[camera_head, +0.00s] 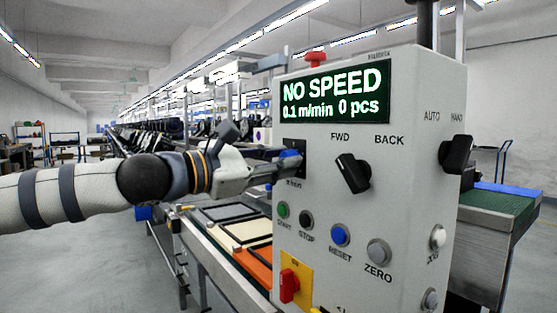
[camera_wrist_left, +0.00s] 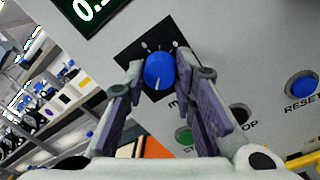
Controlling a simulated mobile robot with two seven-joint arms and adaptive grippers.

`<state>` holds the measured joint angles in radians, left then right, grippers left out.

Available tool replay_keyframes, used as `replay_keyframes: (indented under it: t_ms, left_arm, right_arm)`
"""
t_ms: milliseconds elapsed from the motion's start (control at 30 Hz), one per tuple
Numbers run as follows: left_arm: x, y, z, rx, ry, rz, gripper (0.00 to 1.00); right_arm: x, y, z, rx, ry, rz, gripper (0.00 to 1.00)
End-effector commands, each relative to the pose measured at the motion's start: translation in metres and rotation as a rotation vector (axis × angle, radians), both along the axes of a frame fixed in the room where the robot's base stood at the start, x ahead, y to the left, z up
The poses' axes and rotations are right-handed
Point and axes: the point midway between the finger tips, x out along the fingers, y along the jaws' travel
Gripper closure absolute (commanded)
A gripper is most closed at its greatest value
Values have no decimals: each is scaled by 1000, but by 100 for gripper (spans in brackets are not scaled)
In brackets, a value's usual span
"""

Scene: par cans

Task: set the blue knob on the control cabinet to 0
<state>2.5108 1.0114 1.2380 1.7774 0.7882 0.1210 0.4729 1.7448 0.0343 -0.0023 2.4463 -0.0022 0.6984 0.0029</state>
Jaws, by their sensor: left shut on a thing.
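The control cabinet (camera_head: 345,215) stands right of centre in the head view. Its blue knob (camera_head: 290,154) sits on a black plate at the upper left of the front face. In the left wrist view the blue knob (camera_wrist_left: 159,68) shows between my fingers, with a short white line on its lower part. The scale figures are too small to read. My left gripper (camera_head: 284,163) reaches in from the left and is shut on the knob; its fingertips also flank it in the wrist view (camera_wrist_left: 163,80). My right gripper is out of view.
The display (camera_head: 334,95) reads NO SPEED, 0.1 m/min, 0 pcs. A black FWD/BACK switch (camera_head: 352,174) sticks out right of the knob. Below are the green START button (camera_head: 283,210), the blue RESET button (camera_head: 340,235) and a red switch (camera_head: 289,285). A conveyor with framed panels runs behind.

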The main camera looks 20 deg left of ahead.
Motion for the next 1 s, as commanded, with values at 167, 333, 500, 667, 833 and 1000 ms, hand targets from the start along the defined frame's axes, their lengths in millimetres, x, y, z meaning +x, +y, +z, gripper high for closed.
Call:
replay_keyframes:
  t_ms: [167, 333, 500, 667, 833, 1000]
  left_arm:
    - [0, -1, -1, -28, 25, -2, 100]
    - [0, -1, -1, -38, 33, -3, 100]
    - [0, -1, -2, -38, 34, -2, 100]
    - [0, -1, -2, -38, 33, -2, 73]
    - [0, -1, -1, -38, 32, -2, 54]
    - [0, 0, -1, -37, 30, -1, 54]
  right_arm:
    - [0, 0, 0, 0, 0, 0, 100]
    - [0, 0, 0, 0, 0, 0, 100]
    - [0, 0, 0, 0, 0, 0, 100]
    - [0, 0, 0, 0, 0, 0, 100]
    - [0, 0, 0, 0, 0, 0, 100]
    - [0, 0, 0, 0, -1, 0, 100]
